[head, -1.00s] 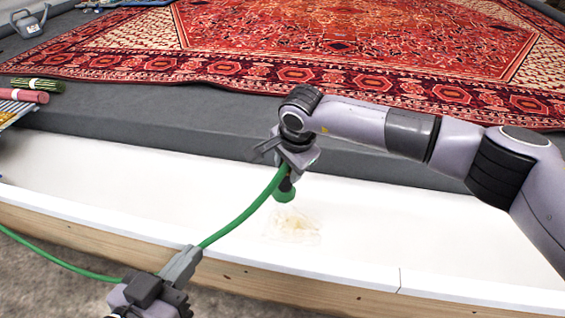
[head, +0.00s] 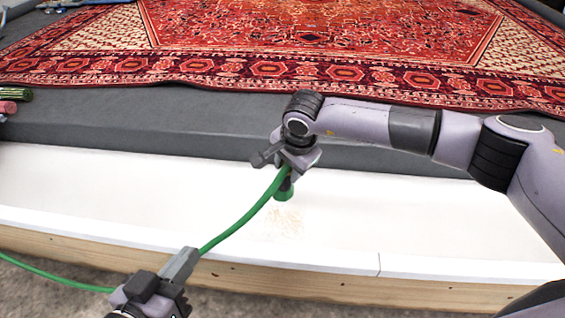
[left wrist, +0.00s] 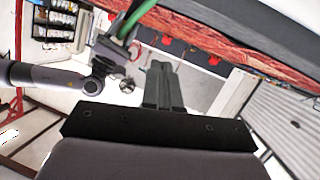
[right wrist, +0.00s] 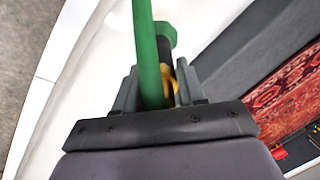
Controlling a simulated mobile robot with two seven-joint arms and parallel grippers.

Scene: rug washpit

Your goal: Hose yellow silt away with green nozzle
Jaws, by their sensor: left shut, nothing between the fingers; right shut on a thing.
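The green nozzle (head: 284,192) points down over the white trough floor, with a green hose (head: 238,226) running from it. My right gripper (head: 292,166) is shut on the nozzle; the right wrist view shows the nozzle (right wrist: 166,36) and hose (right wrist: 146,50) between its fingers. A faint, speckled patch of yellow silt (head: 285,222) lies just below the nozzle. My left gripper (head: 190,255) is shut and empty near the trough's front edge. The hose passes behind it in the head view; I cannot tell whether they touch. The left wrist view shows its fingers (left wrist: 163,86) together.
The white trough (head: 420,222) has a wood-faced front rim (head: 330,280). Behind it is a grey ledge (head: 130,125) with a large red patterned rug (head: 320,40). Rolled items (head: 10,100) lie at the far left. The trough floor is otherwise clear to both sides.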

